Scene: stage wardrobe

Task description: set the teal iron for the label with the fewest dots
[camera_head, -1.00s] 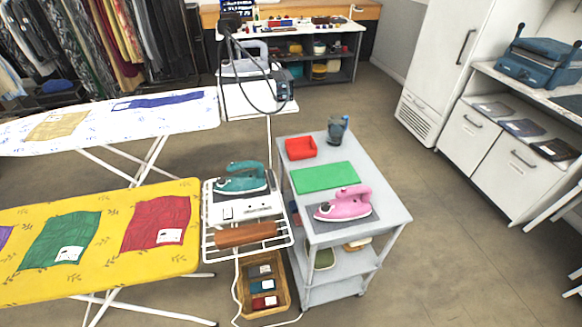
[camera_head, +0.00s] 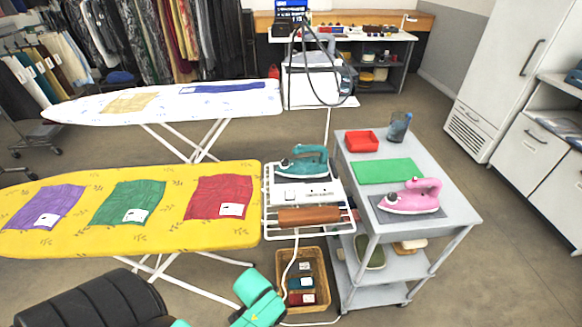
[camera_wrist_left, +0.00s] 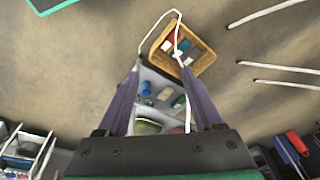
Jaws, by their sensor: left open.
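The teal iron (camera_head: 303,164) rests on the wire stand at the right end of the yellow ironing board (camera_head: 90,245). A small white control panel (camera_head: 305,193) sits in front of it. On the board lie purple (camera_head: 62,200), green (camera_head: 127,192) and red (camera_head: 232,190) cloths, each with a white label; the dots are too small to count. My left gripper (camera_wrist_left: 163,78) shows in the left wrist view, open and empty, with floor and a basket beyond its fingers. In the head view only parts of my left arm show at the bottom; the right gripper is out of view.
A wicker basket (camera_head: 324,267) with folded cloths is on the floor. A white cord hangs near it.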

